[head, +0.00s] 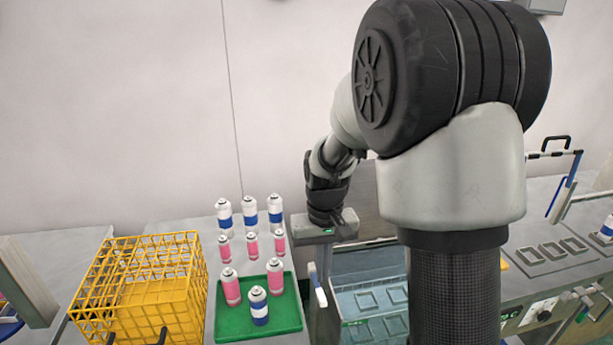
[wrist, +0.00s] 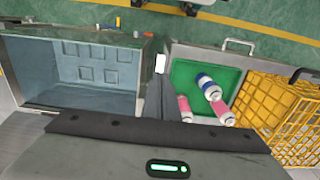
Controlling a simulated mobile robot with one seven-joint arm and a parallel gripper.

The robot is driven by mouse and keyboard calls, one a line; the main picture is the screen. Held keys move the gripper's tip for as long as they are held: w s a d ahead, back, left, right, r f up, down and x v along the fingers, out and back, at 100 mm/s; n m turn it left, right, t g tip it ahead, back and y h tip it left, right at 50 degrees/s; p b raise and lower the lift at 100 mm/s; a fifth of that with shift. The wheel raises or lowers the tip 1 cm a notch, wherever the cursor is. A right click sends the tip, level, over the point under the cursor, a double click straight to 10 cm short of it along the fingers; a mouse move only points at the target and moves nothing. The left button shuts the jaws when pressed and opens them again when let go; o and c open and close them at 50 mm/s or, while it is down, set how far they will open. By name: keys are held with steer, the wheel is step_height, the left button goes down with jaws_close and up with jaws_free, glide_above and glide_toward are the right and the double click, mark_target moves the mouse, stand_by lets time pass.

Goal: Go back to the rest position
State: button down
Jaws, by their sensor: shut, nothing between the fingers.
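My gripper shows in the wrist view (wrist: 157,98) as dark fingers closed together, with nothing between them. In the head view my gripper (head: 327,265) points down, right of the green tray (head: 228,325) and left of a pale blue bin (head: 365,270). The tray holds two pink cans (head: 275,278) and one blue-and-white can (head: 259,306), all upright. The gripper is apart from the cans.
Behind the tray stand several smaller pink cans (head: 252,246) and blue-and-white cans (head: 250,214). A yellow wire basket (head: 125,290) is at the left. A bench with a grey moulded tray (head: 555,252) is at the right.

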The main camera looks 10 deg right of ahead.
steer(key=s+r+t, duration=0.5)
steer(key=s+r, duration=1.2)
steer(key=s, duration=0.1)
steer(key=shift+r+t, duration=0.3)
steer(key=shift+r, duration=0.1)
steer(key=shift+s, duration=0.1)
